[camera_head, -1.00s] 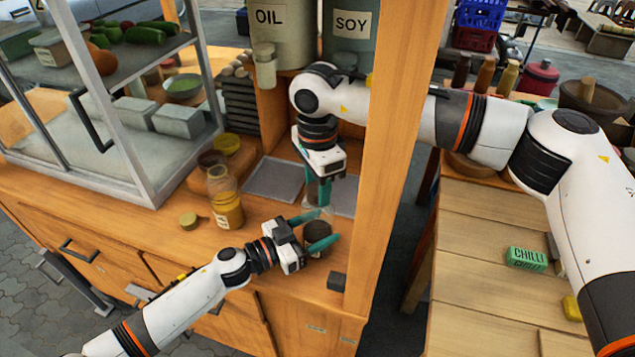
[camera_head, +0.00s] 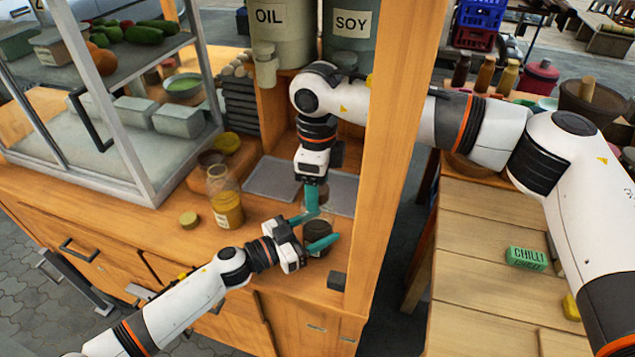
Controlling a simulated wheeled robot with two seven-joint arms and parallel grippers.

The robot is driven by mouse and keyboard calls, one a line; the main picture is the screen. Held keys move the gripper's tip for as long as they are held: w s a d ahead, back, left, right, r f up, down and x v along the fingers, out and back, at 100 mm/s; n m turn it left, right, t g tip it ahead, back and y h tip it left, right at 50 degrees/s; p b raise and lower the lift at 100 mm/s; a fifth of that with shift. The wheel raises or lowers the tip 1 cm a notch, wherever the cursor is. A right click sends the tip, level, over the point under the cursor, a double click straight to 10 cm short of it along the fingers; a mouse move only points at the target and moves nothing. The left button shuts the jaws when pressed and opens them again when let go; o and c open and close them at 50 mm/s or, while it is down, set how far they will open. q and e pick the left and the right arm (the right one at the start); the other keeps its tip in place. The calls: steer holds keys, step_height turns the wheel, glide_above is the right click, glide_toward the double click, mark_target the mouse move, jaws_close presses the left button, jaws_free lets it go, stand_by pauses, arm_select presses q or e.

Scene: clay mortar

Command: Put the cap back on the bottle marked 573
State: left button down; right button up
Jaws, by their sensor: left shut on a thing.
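A dark jar (camera_head: 317,238) stands on the wooden counter with a pale label low on its front. My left gripper (camera_head: 314,232) is shut on it, one teal finger on each side. My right gripper (camera_head: 313,208) points down just above the jar; its fingers overlap in this view, and whether a cap is between them is hidden. A clear bottle with yellow contents (camera_head: 226,208) stands to the left with its mouth seemingly open. A round olive-yellow cap (camera_head: 188,220) lies on the counter beside it. I cannot read the number on either label.
A glass display case (camera_head: 150,165) stands at the left. A wooden post (camera_head: 385,150) rises right of the grippers. OIL (camera_head: 268,17) and SOY (camera_head: 351,24) containers stand behind. Grey trays (camera_head: 272,180) are set in the counter. A small dark block (camera_head: 337,281) sits near the front edge.

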step_height(320, 180, up, 12)
stand_by(0.6)
arm_select(q)
steer(key=shift+c, duration=1.4)
jaws_free()
steer(key=b+v, duration=0.1)
steer(key=v, duration=1)
steer(key=shift+f, duration=0.1)
steer(key=shift+s+a, duration=0.3)
steer(key=shift+a, duration=0.15)
arm_select(e)
steer(key=shift+f, duration=0.7)
